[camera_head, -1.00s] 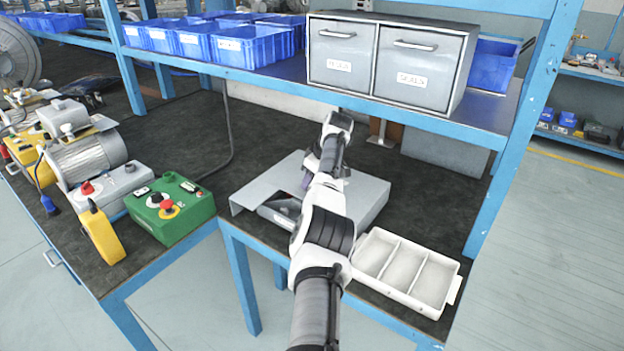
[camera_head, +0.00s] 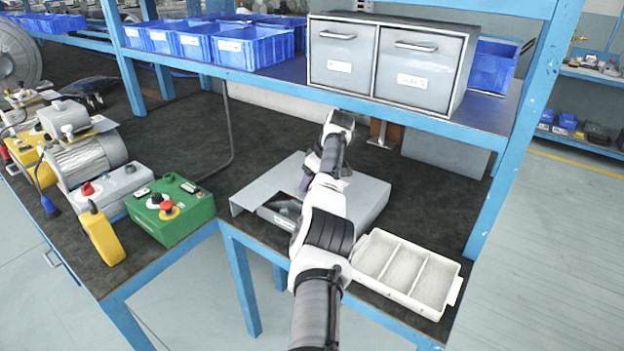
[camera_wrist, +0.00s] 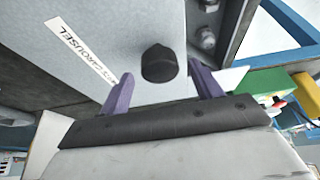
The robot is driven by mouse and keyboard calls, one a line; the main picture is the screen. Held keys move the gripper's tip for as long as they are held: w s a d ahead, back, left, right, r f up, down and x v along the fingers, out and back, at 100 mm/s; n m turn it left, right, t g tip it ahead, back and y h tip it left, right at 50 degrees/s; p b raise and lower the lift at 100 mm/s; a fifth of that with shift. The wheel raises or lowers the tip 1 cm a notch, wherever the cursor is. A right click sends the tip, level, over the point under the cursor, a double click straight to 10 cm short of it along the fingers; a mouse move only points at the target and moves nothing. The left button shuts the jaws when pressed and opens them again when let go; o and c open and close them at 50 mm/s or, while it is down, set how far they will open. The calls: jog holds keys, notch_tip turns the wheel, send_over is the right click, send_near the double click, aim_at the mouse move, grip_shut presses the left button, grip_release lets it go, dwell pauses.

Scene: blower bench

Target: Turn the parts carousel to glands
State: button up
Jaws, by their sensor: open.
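The parts carousel is a grey metal housing (camera_head: 368,198) on the bench, with a cut-out at its front left. Part of a dark inside and a small pale label (camera_head: 284,221) show through the cut-out. In the wrist view a strip reading "CAROUSEL" runs along the housing top (camera_wrist: 120,30), beside a round black knob (camera_wrist: 160,63). My gripper (camera_wrist: 163,88) is open, its two purple fingers apart on either side of the knob's line. I cannot tell whether they touch it. In the head view my arm hides the knob and most of the gripper.
A white three-part tray (camera_head: 437,255) stands right of my arm at the bench edge. A green control box (camera_head: 172,212) with a red button stands to the left. A shelf with grey drawers (camera_head: 385,60) and blue bins (camera_head: 252,46) overhangs the back.

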jog(key=b+v, duration=0.2)
jog(key=v, duration=1.1)
jog(key=shift+b, duration=0.4)
jog(key=shift+w+a+r, duration=0.1)
jog(key=shift+a, duration=0.05)
